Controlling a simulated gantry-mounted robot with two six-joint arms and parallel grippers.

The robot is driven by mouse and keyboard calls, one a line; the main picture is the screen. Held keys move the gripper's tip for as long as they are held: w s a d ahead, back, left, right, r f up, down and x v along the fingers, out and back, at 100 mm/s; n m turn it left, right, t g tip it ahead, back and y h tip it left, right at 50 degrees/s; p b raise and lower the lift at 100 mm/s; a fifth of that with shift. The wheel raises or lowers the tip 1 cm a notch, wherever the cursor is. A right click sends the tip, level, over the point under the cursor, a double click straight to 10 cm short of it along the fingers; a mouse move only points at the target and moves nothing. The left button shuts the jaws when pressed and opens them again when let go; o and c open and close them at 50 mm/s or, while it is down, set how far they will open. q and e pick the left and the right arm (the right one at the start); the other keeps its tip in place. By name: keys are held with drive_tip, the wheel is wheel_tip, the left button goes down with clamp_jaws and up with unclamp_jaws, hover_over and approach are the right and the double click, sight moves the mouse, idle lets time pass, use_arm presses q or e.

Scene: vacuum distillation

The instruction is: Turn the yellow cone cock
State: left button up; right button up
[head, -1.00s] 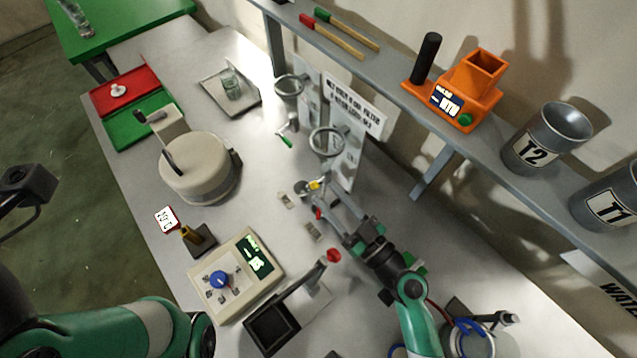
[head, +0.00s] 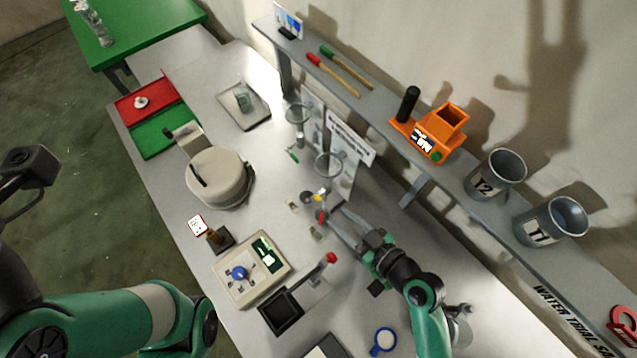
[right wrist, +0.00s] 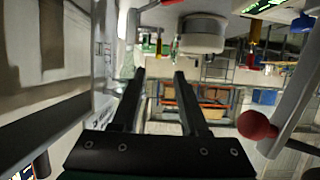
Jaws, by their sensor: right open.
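The yellow cone cock (head: 320,197) is a small yellow handle below the lower metal funnel (head: 328,164) in the head view. A red cock (head: 321,216) sits just below it, and a green-handled one (head: 293,155) is farther up. My right gripper (head: 336,214) is open, its fingers pointing up-left toward the yellow and red cocks. Its tips are close to them; I cannot tell whether they touch. In the right wrist view the two dark fingers (right wrist: 159,76) are apart with nothing clearly between them.
A red-knobbed lever (head: 330,258) stands below the right gripper; its knob is near the right finger in the wrist view (right wrist: 257,125). A cream box with a blue knob (head: 240,272) and a round cream vessel (head: 218,178) are left. A grey shelf (head: 385,108) runs along the right.

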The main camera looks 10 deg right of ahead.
sight(317, 198)
drive_tip(key=b+x, duration=0.1)
drive_tip(key=x, duration=0.6)
drive_tip(key=b+x, duration=0.1)
drive_tip(key=x, duration=0.3)
drive_tip(key=shift+w+f+b, duration=0.2)
drive_tip(key=shift+f+b, duration=0.1)
drive_tip(key=shift+f, duration=0.1)
clamp_jaws()
